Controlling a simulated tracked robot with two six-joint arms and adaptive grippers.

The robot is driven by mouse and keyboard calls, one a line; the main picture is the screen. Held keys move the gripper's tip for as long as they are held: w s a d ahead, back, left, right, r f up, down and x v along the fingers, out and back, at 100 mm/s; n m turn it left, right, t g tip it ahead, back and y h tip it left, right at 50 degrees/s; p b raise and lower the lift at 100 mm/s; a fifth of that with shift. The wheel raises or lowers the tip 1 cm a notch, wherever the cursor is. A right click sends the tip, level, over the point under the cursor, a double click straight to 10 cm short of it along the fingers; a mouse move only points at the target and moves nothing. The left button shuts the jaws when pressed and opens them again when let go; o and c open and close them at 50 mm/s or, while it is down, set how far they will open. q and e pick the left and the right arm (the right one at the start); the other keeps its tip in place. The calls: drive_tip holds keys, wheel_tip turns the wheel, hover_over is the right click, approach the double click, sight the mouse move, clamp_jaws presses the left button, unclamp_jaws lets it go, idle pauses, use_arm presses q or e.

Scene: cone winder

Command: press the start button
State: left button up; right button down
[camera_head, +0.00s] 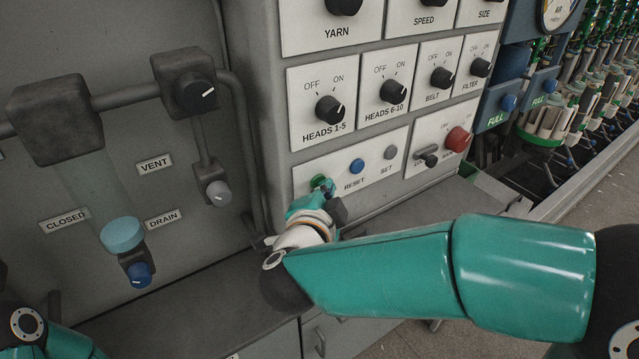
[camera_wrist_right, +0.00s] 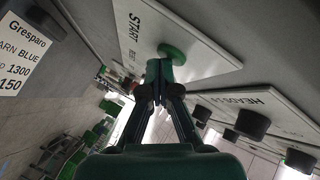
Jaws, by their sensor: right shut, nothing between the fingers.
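The green start button (camera_head: 317,181) sits at the left end of the lower white panel, left of the blue reset button (camera_head: 357,166) and the grey set button (camera_head: 390,152). In the right wrist view the green button (camera_wrist_right: 174,52) stands out from the panel beside the word START. My right gripper (camera_head: 326,189) is shut and empty, with its fingertips at the button. In the wrist view the fingertips (camera_wrist_right: 160,72) overlap the button's edge. I cannot tell whether they touch it. My left arm shows only at the lower left corner; its gripper is out of view.
Black knobs such as the HEADS 1-5 knob (camera_head: 329,109) stand out above. A red knob (camera_head: 457,139) is on the panel at right. A grey ledge (camera_head: 420,212) runs below the panels. A pipe (camera_head: 245,120) and valve knobs are at left.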

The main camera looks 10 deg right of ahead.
drive_tip(key=shift+s+d, duration=0.25)
drive_tip(key=shift+s, duration=0.5)
drive_tip(key=s, duration=0.1)
drive_tip(key=s+d, duration=0.1)
drive_tip(key=s, duration=0.2)
drive_tip(key=shift+s+d+b, duration=0.35)
idle(0.7)
